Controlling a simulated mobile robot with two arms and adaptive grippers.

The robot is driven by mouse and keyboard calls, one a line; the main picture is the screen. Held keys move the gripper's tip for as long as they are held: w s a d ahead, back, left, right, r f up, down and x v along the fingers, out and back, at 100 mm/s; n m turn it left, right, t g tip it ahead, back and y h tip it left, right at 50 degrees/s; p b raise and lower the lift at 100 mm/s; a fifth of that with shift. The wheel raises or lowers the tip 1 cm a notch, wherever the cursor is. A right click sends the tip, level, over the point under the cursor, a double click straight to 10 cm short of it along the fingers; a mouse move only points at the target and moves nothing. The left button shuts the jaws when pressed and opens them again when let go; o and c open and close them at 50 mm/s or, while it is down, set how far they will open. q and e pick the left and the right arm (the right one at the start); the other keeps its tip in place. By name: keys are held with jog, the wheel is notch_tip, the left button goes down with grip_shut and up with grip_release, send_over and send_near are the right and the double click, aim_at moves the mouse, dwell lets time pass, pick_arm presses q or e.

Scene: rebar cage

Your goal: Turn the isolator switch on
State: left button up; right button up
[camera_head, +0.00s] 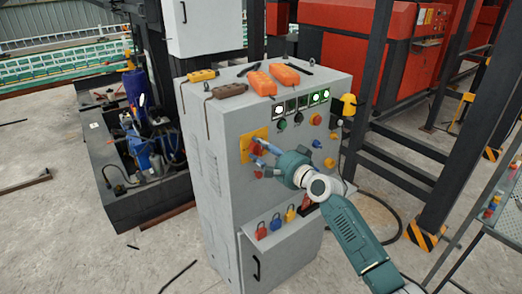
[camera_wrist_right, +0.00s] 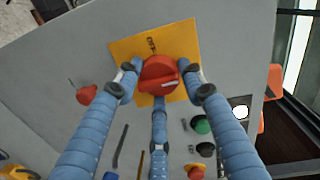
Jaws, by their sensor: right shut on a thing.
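The isolator switch is a red rotary knob (camera_wrist_right: 160,74) on a square yellow plate (camera_wrist_right: 186,38) in the right wrist view. The yellow plate also shows in the head view on the upper left of the grey cabinet's front (camera_head: 246,138). My right gripper (camera_head: 263,150) reaches the knob from the right. Its blue fingers (camera_wrist_right: 160,85) are closed around the knob, two at the sides and one below. The fingers hide part of the knob in the head view. My left gripper is in neither view.
Several indicators and buttons sit right of the switch, including a green button (camera_wrist_right: 203,125). Orange pendants (camera_head: 285,75) lie on top. A dark steel post (camera_head: 455,140) stands to the right.

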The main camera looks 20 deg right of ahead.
jog(key=shift+d+r, duration=0.1)
jog(key=shift+r, duration=0.05)
dwell(0.4)
jog(key=o, duration=1)
jog(key=shift+o, duration=0.7)
jog(key=f+v, duration=0.1)
jog(key=v, duration=1.1)
jog(key=shift+r, duration=0.35)
jog(key=shift+f, duration=0.1)
